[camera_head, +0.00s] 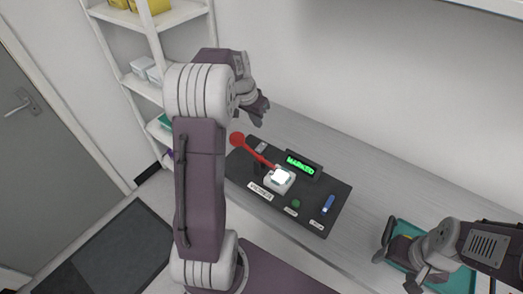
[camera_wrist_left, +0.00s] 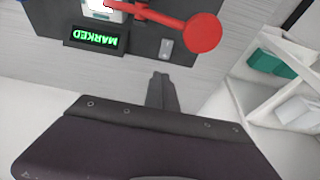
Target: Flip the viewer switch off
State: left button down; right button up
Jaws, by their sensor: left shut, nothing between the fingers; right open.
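A dark panel (camera_head: 333,205) lies on the bench with small labelled controls. A small light-grey plate that looks like a switch (camera_head: 262,146) sits near its back left edge; it also shows in the left wrist view (camera_wrist_left: 166,48). I cannot read its label or tell its position. A red arm with a round red end (camera_head: 237,139) reaches from a white block with a bright top (camera_head: 281,178). My left gripper (camera_head: 262,112) is shut and empty, above the bench behind the panel; its fingers show in the left wrist view (camera_wrist_left: 162,88). My right gripper (camera_head: 398,259) is open and empty.
A display reading MARKED (camera_head: 300,165), a green button (camera_head: 296,203) and a blue control (camera_head: 328,204) are on the panel. A teal tray (camera_head: 459,280) lies under my right gripper. White shelves (camera_head: 130,55) stand at the left. The bench behind the panel is clear.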

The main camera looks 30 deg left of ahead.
aim_at(263, 145)
pick_arm(q)
jog(key=shift+a, duration=0.35)
pick_arm(e)
jog(key=shift+f, duration=0.8)
jog(key=shift+w, duration=0.1)
pick_arm(q)
jog(key=shift+f, duration=0.15)
jog(key=x, duration=0.6)
jog(key=p+x, duration=0.1)
jog(key=x, duration=0.6)
jog(key=shift+s+a+f, duration=0.15)
jog(key=shift+a+f, duration=0.05)
jog(key=shift+f, duration=0.3)
pick_arm(e)
jog(key=shift+r, duration=0.8)
